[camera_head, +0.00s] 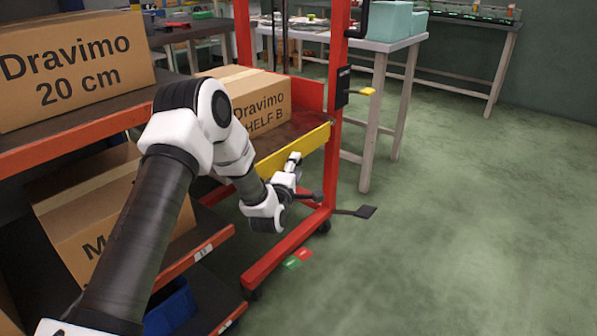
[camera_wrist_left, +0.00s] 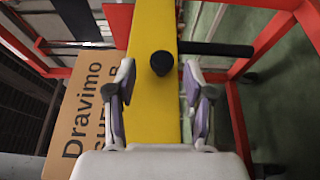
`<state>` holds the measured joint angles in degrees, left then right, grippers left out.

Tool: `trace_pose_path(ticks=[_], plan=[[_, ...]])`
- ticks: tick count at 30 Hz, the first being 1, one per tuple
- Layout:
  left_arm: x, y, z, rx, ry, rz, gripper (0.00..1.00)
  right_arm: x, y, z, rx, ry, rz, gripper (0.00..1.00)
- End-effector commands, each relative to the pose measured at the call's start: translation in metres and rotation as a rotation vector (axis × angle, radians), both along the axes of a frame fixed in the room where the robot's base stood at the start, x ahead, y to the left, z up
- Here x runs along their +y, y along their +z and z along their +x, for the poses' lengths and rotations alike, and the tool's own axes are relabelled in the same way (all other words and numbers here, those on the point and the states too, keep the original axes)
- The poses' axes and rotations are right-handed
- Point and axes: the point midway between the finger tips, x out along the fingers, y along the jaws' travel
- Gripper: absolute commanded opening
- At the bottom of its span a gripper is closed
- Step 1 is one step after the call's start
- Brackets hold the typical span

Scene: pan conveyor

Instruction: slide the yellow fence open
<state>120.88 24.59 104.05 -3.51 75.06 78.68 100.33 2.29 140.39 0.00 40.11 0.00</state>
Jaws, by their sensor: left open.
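The yellow fence (camera_head: 292,149) is a flat bar along the open side of a red-framed lift's platform. In the left wrist view the yellow fence (camera_wrist_left: 155,110) runs up the middle with a dark round knob (camera_wrist_left: 162,63) on it. My left gripper (camera_head: 302,178) is at the fence's outer side. In the left wrist view my left gripper (camera_wrist_left: 160,82) is open, with a finger on either side of the knob and apart from it. The knob is hidden in the head view. My right gripper is not in view.
A "Dravimo SHELF B" carton (camera_head: 262,101) stands on the platform behind the fence. A black pedal (camera_head: 366,211) sticks out low from the red frame (camera_head: 335,80). A shelf with cartons is at left; a table (camera_head: 372,46) is behind. Floor at right is clear.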

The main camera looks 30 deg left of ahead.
Motion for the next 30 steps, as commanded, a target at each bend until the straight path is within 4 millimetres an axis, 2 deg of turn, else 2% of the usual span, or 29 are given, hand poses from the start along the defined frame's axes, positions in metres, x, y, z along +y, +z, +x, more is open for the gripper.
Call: trace_pose_path(ticks=[1, 6, 14, 15, 19, 26, 30], plan=[[0.003, -0.004, 0.01, -0.003, 0.0, 0.002, 0.52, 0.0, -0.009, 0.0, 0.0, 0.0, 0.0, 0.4], [0.011, -0.003, 0.032, 0.001, 0.001, 0.001, 0.52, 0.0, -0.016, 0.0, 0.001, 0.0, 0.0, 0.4], [0.012, -0.001, 0.037, 0.004, 0.0, 0.0, 0.52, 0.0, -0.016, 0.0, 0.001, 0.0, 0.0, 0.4], [0.012, -0.002, 0.037, 0.004, 0.0, 0.0, 0.45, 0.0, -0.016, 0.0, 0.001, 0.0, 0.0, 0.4], [0.012, -0.002, 0.036, 0.004, 0.0, 0.001, 0.0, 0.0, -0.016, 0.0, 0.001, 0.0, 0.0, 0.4], [0.012, 0.003, 0.036, 0.004, 0.0, 0.001, 0.0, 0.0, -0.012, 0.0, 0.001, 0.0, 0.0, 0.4], [0.012, 0.028, 0.037, 0.003, 0.0, 0.001, 0.0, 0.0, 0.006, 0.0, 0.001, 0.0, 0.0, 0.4]])
